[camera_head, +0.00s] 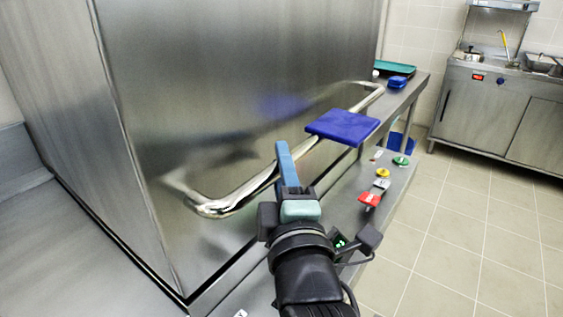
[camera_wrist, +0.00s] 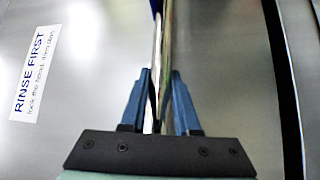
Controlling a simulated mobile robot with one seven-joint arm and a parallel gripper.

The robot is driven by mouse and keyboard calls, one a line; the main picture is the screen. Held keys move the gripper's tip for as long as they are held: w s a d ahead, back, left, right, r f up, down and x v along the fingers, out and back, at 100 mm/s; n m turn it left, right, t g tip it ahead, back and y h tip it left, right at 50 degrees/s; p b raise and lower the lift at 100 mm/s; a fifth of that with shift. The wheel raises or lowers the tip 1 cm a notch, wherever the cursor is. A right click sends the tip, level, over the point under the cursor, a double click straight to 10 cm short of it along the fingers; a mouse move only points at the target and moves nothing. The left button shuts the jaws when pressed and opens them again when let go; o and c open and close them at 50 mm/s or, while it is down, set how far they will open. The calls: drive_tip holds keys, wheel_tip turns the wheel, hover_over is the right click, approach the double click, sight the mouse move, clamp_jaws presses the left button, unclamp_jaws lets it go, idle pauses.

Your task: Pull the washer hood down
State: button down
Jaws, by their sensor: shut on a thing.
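The washer hood (camera_head: 230,80) is a large brushed-steel box filling the left and middle of the head view. A shiny bar handle (camera_head: 240,196) runs along its front. In the head view, its lower edge lies close to the steel worktop along a dark line. My gripper (camera_head: 285,160) is at the handle's middle, its blue fingers across the bar. In the wrist view, my gripper (camera_wrist: 161,82) has one finger on each side of the bar (camera_wrist: 162,45) and is shut on it. The nearer finger hides part of the bar in the head view.
A flat blue square (camera_head: 343,126) is at the handle, right of my gripper. A steel ledge (camera_head: 340,195) below holds red, yellow and green knobs. A "RINSE FIRST" label (camera_wrist: 35,72) is on the hood. A sink counter (camera_head: 500,110) stands far right; tiled floor (camera_head: 470,220) is clear.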

drive_tip(key=shift+f+b, duration=0.95)
drive_tip(key=shift+f, duration=0.85)
drive_tip(key=c, duration=0.7)
unclamp_jaws()
drive_tip(key=shift+o, duration=0.2)
drive_tip(key=shift+r, duration=0.15)
drive_tip(key=s+d+f+p, duration=0.1)
drive_tip(key=s+d+p, duration=0.1)
drive_tip(key=s, duration=1)
drive_tip(key=shift+s+f+p, duration=0.3)
drive_tip(key=shift+p, duration=0.5)
